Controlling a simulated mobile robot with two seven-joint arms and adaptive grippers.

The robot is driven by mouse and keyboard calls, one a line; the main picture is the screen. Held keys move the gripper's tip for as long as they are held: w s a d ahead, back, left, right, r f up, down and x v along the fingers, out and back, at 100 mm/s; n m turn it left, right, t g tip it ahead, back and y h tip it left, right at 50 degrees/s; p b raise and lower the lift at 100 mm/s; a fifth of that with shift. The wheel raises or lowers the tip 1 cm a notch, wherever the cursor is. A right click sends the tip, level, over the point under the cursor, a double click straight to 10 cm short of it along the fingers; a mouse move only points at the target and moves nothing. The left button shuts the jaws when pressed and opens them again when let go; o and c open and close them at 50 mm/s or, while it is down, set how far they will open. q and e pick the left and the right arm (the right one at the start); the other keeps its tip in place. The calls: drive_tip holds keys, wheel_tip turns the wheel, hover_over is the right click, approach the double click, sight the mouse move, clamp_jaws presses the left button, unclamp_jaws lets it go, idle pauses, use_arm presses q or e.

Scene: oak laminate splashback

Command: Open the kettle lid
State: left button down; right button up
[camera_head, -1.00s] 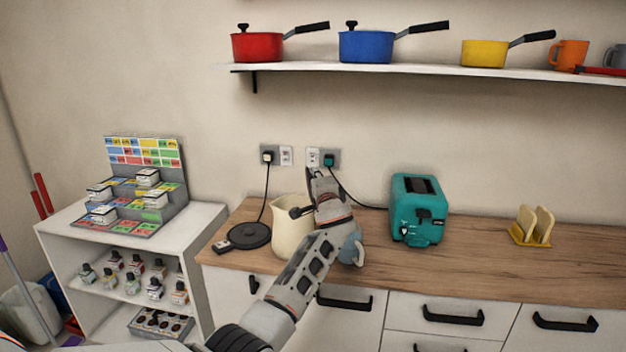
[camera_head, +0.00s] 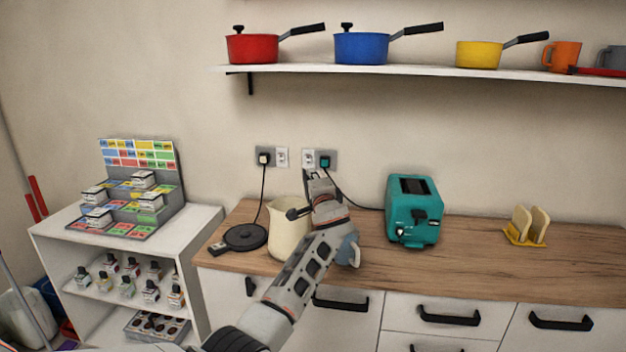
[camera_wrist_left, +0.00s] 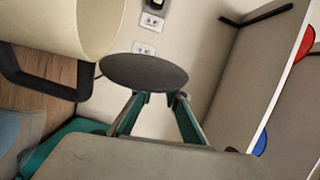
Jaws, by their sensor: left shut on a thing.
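The cream kettle (camera_head: 288,232) stands on the wooden counter, partly covered by my left arm. In the left wrist view its cream body (camera_wrist_left: 62,22) and black handle (camera_wrist_left: 32,84) are at the upper left. My left gripper (camera_head: 318,190) is over the kettle's top right side. In the left wrist view its fingertips (camera_wrist_left: 160,97) are shut on a dark round disc, which looks like the kettle lid (camera_wrist_left: 143,72). The disc shows beside the kettle body; whether it still touches the kettle is unclear. My right gripper is not in view.
The black kettle base (camera_head: 245,237) lies left of the kettle, its cord running to a socket. A blue mug (camera_head: 349,250) is partly behind my arm. A teal toaster (camera_head: 413,210) and a yellow toast rack (camera_head: 526,228) stand further right. A shelf (camera_head: 400,71) with pans hangs above.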

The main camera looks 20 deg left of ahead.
use_arm(q)
drive_tip(key=shift+f, duration=0.3)
drive_tip(key=c, duration=2)
unclamp_jaws()
drive_tip(key=shift+o, duration=0.2)
drive_tip(key=shift+r, duration=0.15)
drive_tip(key=v, duration=1.2)
